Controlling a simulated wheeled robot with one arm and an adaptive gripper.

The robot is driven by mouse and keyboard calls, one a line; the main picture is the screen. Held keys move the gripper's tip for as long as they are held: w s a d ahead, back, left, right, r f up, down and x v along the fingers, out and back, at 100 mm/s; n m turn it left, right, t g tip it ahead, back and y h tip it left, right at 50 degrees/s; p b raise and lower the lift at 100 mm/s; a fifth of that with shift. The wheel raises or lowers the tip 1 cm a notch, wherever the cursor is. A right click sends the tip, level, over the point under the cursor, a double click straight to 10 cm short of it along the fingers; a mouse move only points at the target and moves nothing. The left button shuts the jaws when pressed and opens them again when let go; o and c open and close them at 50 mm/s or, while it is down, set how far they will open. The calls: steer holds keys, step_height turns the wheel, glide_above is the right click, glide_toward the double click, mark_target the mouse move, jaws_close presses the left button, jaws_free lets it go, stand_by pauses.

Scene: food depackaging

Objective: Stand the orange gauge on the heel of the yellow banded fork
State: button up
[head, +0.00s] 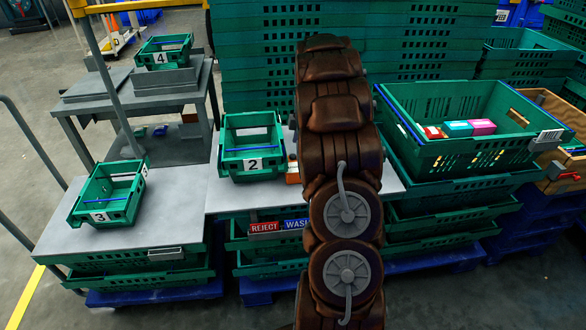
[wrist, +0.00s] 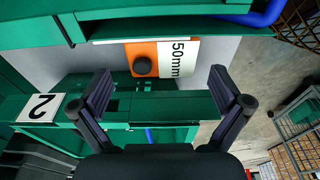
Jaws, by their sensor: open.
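The orange gauge (wrist: 150,49) lies on the grey tabletop in the wrist view, with a dark round knob and a white "50mm" label. My gripper (wrist: 160,80) is open and empty, its two fingertips apart on either side in the picture, with the gauge beyond them. In the head view an orange block (head: 293,177), apparently the gauge, shows beside crate 2, partly covered by my arm. My gripper is hidden behind my arm there. I cannot make out a yellow banded fork in either view.
Green crate 2 (head: 252,164) stands close to the gauge. Crate 3 (head: 108,216) is on the left tabletop (head: 60,236). A large green crate (head: 432,151) with several small boxes stands right of my arm. REJECT (head: 264,227) and WASH (head: 294,223) labels mark the table's front.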

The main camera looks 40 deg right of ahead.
mark_target(294, 164)
steer(key=shift+w+a+f, duration=0.1)
steer(key=shift+a+f, duration=0.25)
steer(key=shift+f, duration=0.45)
steer(key=shift+w+a+f+p, duration=0.1)
steer(key=shift+a+f+p, duration=0.05)
steer(key=shift+f, duration=0.6)
steer(key=shift+w+a+f+p, duration=0.1)
steer(key=shift+w+f+p, duration=0.1)
steer(key=shift+f, duration=0.6)
steer(key=shift+w+a+f+p, duration=0.1)
steer(key=shift+a+f+p, duration=0.05)
steer(key=shift+f, duration=0.6)
steer(key=c, duration=1.2)
steer(key=shift+r, duration=0.55)
steer(key=shift+s+a+r, duration=0.1)
steer(key=shift+s+r, duration=0.05)
steer(key=shift+r, duration=0.05)
steer(key=s+a+b, duration=0.3)
steer(key=s+a, duration=0.7)
steer(key=s, duration=0.4)
steer(key=shift+a, duration=0.35)
